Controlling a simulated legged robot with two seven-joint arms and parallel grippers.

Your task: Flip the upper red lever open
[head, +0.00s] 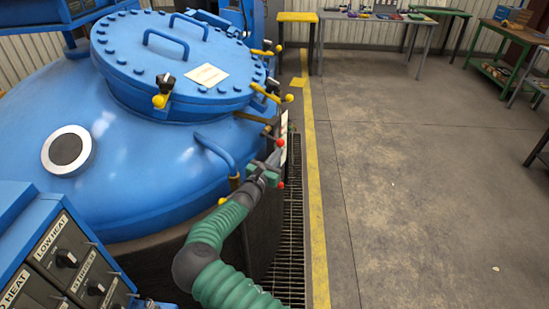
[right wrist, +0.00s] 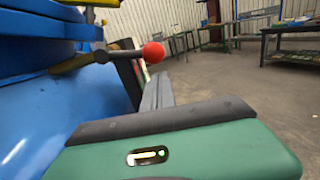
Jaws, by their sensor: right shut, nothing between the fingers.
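The upper red lever shows in the head view as a red ball knob (head: 281,143) at the right side of the blue furnace (head: 120,150). In the right wrist view its red ball (right wrist: 153,52) sits on a dark rod that runs left towards the blue body. A lower red knob (head: 281,185) shows below it in the head view. My right gripper (head: 277,155) is shut and empty, with its fingertips close to the upper knob. In the right wrist view the grey fingers (right wrist: 157,92) point away, just below the ball; contact cannot be told. My left gripper is not in view.
Yellow-knobbed clamps (head: 268,93) ring the round lid (head: 180,55). A blue curved handle (head: 215,152) is left of my right gripper. A control panel (head: 65,255) fills the lower left. A floor grating (head: 292,225) runs beside the furnace. Floor to the right is clear.

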